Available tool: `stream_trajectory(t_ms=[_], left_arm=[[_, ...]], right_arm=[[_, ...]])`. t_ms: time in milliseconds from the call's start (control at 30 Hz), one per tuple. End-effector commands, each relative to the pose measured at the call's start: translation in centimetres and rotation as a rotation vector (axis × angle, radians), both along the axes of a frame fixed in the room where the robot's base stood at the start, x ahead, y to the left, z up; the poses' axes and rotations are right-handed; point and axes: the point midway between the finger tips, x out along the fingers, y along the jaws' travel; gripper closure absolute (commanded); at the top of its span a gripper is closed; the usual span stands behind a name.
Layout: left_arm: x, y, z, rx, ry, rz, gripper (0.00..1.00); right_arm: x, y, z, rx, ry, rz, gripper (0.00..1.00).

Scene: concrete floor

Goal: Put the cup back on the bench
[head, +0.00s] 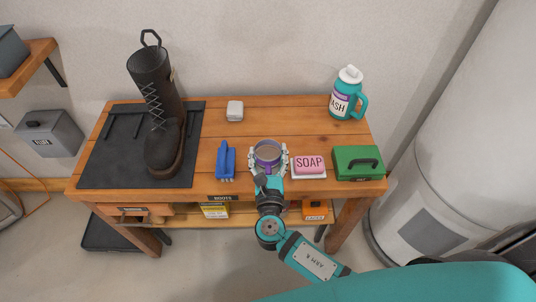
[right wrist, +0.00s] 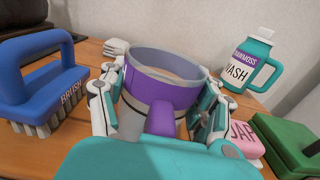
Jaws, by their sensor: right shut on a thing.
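The cup (head: 268,153) is grey with a purple band and a purple handle. It is upright at the bench's front middle, with brownish contents inside. My right gripper (head: 267,164) is shut on the cup, one finger on each side. In the right wrist view the cup (right wrist: 165,85) sits between the fingers, its handle toward me. I cannot tell whether its base touches the wood. The bench (head: 290,115) is a wooden table with a dark mat on its left. My left gripper is not in view.
A blue brush (head: 226,160) stands close left of the cup. Pink soap (head: 309,164) on a white dish is close right, then a green box (head: 358,162). A wash jug (head: 347,95) stands at the back right, a black boot (head: 155,105) on the mat (head: 100,165). Wood behind the cup is clear.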

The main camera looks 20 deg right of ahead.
Motion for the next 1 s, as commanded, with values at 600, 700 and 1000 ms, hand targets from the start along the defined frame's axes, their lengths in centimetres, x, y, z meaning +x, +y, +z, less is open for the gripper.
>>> stream_trajectory(t_ms=[600,700,1000], left_arm=[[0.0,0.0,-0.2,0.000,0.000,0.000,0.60],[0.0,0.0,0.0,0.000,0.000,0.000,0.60],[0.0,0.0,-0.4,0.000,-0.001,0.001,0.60]], right_arm=[[0.0,0.0,-0.3,-0.001,0.000,0.000,0.12],[0.0,0.0,0.0,0.000,0.000,0.000,0.12],[-4.4,1.2,-0.2,0.001,0.004,0.002,0.12]])
